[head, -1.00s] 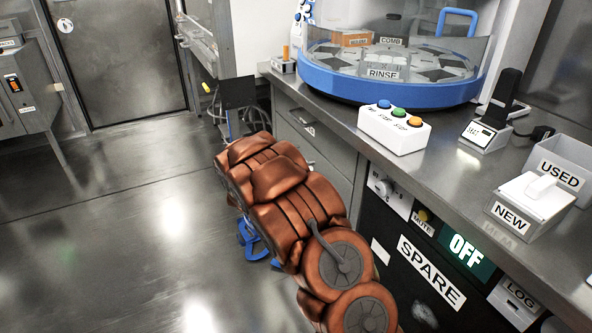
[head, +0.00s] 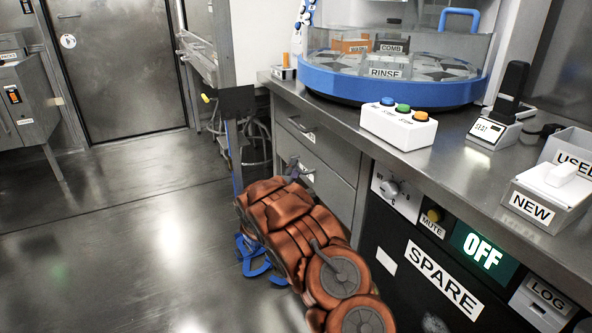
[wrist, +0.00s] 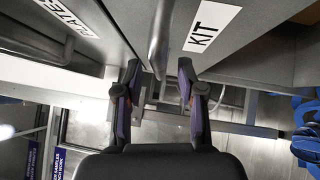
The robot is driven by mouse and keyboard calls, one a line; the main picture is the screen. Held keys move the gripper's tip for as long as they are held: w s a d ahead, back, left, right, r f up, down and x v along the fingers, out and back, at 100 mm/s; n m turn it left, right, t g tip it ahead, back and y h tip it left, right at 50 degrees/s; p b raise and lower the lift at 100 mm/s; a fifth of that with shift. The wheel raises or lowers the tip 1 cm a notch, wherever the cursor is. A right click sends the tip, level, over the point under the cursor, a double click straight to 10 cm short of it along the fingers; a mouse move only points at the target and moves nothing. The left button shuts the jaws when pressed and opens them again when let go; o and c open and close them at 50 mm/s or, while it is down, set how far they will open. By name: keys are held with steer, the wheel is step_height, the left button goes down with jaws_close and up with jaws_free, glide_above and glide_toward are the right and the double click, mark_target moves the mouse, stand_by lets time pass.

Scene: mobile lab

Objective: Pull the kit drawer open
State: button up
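The kit drawer (wrist: 255,25) shows in the wrist view with its white KIT label (wrist: 212,25), and its front looks closed. Its grey bar handle (wrist: 159,38) runs toward my gripper (wrist: 159,72). My gripper is open, with one dark finger on each side of the handle's near end; I cannot tell whether either finger touches it. In the head view the lower drawer front (head: 325,186) is partly hidden behind my copper-coloured arm, and the gripper (head: 293,167) is small beside that drawer's handle.
A PLATES drawer (wrist: 60,38) with its own handle is beside the kit drawer. The counter (head: 450,150) above holds a blue-rimmed rinse unit (head: 400,90) and a button box (head: 398,127). A black SPARE panel (head: 400,265) is right of the drawers. Open floor (head: 120,240) lies left.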

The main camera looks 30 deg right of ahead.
steer(key=shift+b+x, duration=0.3)
steer(key=shift+x, duration=1)
jaws_close()
steer(key=shift+f, duration=0.1)
